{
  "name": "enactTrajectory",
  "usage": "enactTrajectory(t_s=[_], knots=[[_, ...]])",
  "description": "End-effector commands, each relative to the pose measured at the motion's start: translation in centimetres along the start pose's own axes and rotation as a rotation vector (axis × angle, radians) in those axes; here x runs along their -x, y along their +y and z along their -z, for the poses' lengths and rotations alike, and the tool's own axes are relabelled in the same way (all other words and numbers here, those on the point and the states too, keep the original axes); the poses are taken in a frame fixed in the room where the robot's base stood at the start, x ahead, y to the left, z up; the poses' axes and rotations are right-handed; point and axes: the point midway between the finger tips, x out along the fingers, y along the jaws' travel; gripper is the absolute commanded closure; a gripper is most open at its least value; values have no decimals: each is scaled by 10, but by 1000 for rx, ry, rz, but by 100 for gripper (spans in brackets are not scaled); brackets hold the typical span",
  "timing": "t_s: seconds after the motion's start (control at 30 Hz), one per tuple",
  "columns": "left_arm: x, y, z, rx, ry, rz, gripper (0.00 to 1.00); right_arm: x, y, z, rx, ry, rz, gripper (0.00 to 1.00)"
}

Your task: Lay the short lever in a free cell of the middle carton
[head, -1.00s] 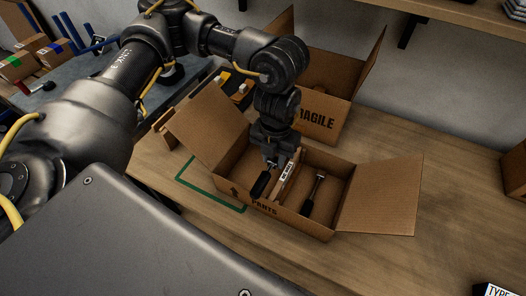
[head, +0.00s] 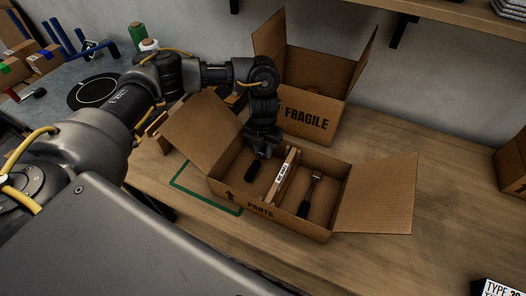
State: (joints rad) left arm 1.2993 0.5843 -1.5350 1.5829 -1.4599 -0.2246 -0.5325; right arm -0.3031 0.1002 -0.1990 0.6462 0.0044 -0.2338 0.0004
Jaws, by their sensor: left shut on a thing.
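The open carton marked PARTS (head: 318,226) stands on the bench with its flaps spread. A cardboard divider (head: 284,178) with a white label splits it into a left and a right cell. A lever with a metal head and black grip (head: 304,208) lies in the right cell. My left gripper (head: 257,155) is over the left cell, shut on the short lever, whose black grip (head: 251,171) shows below the fingers. The fingers hide the rest of that lever. I cannot tell whether it touches the cell floor. My right gripper is not in view.
A carton marked FRAGILE (head: 316,122) stands open behind the PARTS carton. Green tape (head: 205,199) marks the bench at left. Another carton (head: 512,168) stands at the right edge. The bench between is clear. A shelf (head: 455,12) overhangs at the back.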

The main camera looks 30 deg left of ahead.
Motion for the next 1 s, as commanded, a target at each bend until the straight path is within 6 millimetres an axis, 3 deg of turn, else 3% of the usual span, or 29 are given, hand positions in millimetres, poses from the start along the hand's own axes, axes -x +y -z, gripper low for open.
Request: enactTrajectory(t_s=[0.1,0.5,0.53,0.7,1.0], knots=[[-11,0,0,2,-1,1,100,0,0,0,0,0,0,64],[-17,0,-1,1,-2,1,100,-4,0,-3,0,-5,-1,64],[-17,0,0,1,-1,0,70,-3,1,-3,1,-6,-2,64],[-16,0,0,1,-1,0,50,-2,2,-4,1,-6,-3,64],[-13,0,-1,0,-2,0,50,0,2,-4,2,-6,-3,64]])
